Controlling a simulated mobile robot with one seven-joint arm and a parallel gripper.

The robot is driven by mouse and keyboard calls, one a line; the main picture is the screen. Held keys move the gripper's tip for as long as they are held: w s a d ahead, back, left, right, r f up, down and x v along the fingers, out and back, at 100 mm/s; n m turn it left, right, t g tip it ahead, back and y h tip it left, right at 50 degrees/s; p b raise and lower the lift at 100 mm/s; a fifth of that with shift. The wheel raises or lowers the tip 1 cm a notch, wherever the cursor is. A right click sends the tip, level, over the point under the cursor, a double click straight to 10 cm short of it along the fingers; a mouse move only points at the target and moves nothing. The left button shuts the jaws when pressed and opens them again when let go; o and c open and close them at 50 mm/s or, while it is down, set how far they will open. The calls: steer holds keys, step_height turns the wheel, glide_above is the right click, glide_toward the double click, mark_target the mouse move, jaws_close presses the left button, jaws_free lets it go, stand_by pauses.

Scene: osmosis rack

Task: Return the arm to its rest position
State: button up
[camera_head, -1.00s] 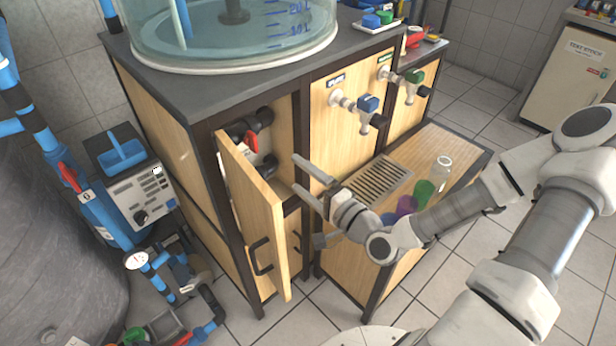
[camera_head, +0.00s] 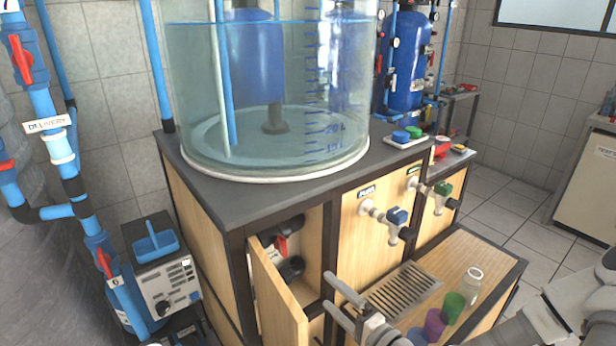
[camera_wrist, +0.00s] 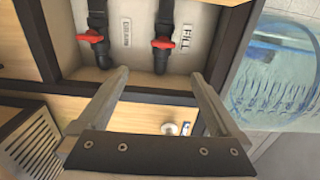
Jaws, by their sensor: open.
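My gripper (camera_head: 340,302) is open and empty, in front of the wooden cabinet, right of its open door (camera_head: 277,305). In the wrist view my gripper (camera_wrist: 160,92) shows two spread fingers with nothing between them. Beyond them are two red-handled valves, the left valve (camera_wrist: 90,37) and the FILL valve (camera_wrist: 162,43), inside the open compartment. In the head view one red valve handle (camera_head: 281,247) shows behind the door. My arm (camera_head: 560,320) runs off at the lower right, partly out of frame.
A drip grate (camera_head: 403,291) and several cups, including a green cup (camera_head: 453,306) and a clear glass (camera_head: 471,282), stand on the low shelf close to my arm. A blue tap (camera_head: 397,222) and a green tap (camera_head: 440,198) stick out above. A big clear tank (camera_head: 270,150) stands on top.

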steer(key=s+d+f+n+g+h+p, duration=0.1)
steer(key=d+f+n+g+h+p, duration=0.1)
steer(key=d+f+n+g+h, duration=0.35)
steer(key=d+r+n+g+h+p, duration=0.25)
steer(key=d+r+n+h, duration=0.2)
steer(key=r, duration=0.75)
steer(key=s+r+h+p, duration=0.1)
steer(key=s+r, duration=0.2)
steer(key=r, duration=0.4)
steer(key=s+r+h, duration=0.1)
steer(key=s+r, duration=0.2)
steer(key=r, duration=0.4)
steer(key=s+a+r+n+g+y+p, duration=0.1)
steer(key=s+a+r, duration=0.3)
steer(key=s+r, duration=0.4)
steer(key=s+p, duration=0.1)
steer(key=s, duration=0.2)
steer(key=shift+s+y, duration=0.15)
steer(key=shift+y, duration=0.25)
